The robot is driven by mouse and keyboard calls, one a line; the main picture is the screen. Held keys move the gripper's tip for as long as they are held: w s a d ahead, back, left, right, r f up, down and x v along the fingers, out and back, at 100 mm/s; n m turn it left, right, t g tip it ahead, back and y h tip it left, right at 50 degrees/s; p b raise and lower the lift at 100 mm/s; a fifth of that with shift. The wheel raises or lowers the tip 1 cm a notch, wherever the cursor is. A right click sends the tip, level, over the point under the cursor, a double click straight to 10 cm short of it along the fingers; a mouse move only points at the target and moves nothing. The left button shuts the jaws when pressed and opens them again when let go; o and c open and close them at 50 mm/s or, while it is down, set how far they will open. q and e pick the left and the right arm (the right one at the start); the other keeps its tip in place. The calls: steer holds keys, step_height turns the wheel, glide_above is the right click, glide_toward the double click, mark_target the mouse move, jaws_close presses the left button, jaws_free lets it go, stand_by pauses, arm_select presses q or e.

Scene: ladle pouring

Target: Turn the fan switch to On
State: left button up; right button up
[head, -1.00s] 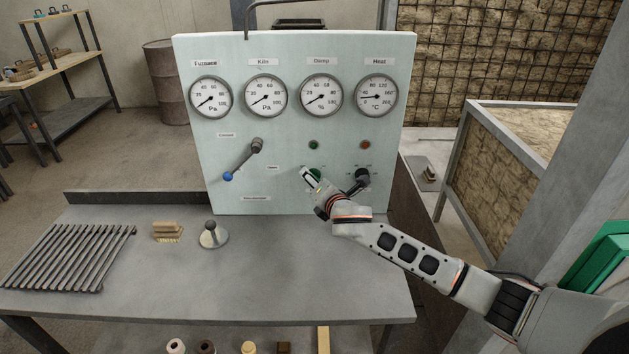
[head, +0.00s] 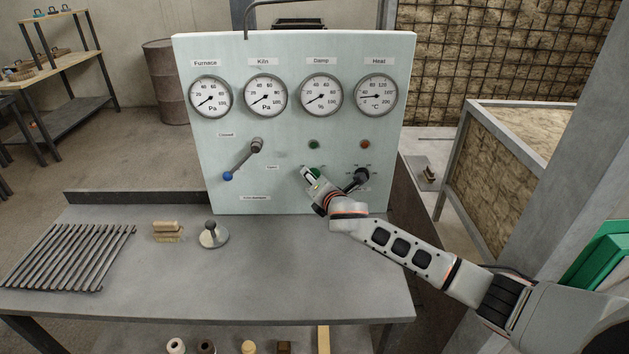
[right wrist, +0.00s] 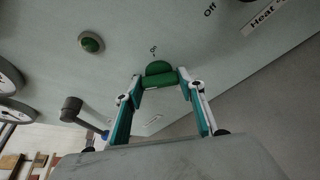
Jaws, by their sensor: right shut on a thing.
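The pale control panel (head: 200,160) stands upright at the back of the bench. The green knob (head: 316,173), the fan switch, is on its lower middle and is mostly hidden by my right gripper (head: 306,173) in the head view. In the right wrist view the green knob (right wrist: 158,74) sits between the fingertips of my right gripper (right wrist: 161,82), which is shut on it. My left gripper is not in view.
A black heat knob (head: 361,176) is close to the right of my gripper. A lever with a blue ball (head: 228,176) is on the left. Gauges line the panel top. A brush (head: 166,232), a round-based tool (head: 213,236) and a metal grate (head: 70,256) lie on the bench (head: 300,280).

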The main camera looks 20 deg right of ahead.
arm_select(q)
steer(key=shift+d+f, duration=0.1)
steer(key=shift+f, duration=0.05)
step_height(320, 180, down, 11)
steer(key=b, duration=1.5)
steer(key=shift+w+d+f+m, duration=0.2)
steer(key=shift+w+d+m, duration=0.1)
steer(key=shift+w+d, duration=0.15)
arm_select(e)
steer(key=m+t, duration=0.2)
steer(key=m, duration=0.3)
steer(key=m+t, duration=0.2)
steer(key=m, duration=0.4)
steer(key=f+m+t, duration=0.1)
steer(key=m+t, duration=0.1)
steer(key=m, duration=0.4)
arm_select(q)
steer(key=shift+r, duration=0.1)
arm_select(e)
steer(key=shift+r, duration=0.15)
